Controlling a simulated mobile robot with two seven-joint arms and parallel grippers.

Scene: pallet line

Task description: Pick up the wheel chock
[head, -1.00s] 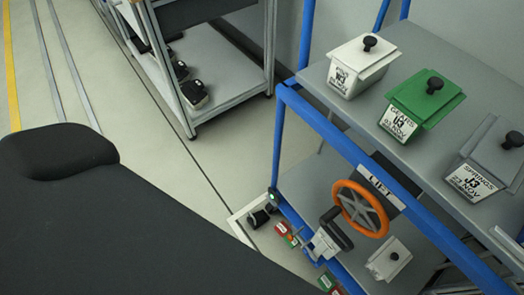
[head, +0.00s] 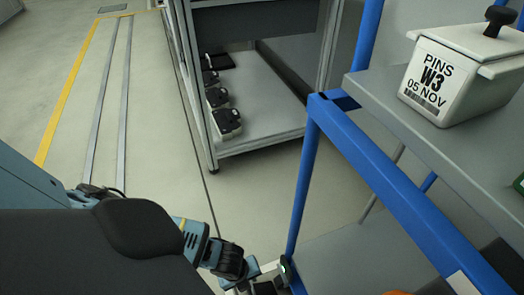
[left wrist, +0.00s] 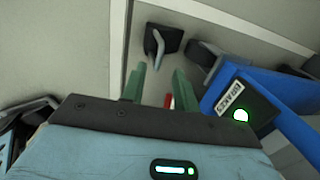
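A black block with a grey handle, which looks like the wheel chock (left wrist: 172,40), lies on the floor in the left wrist view. In that view the block lies just beyond the fingertips, and no contact shows. In the head view my left arm reaches down beside the blue cart's near corner, and the block cannot be made out there. My right gripper is in neither current view.
A blue-framed cart (head: 352,140) stands at the right, with a white PINS W3 box (head: 448,85) on its upper shelf. A BRAKES label (left wrist: 230,97) and a lit green button (left wrist: 241,115) are close to the left gripper's right. A grey rack (head: 262,140) stands behind. Floor at left is clear.

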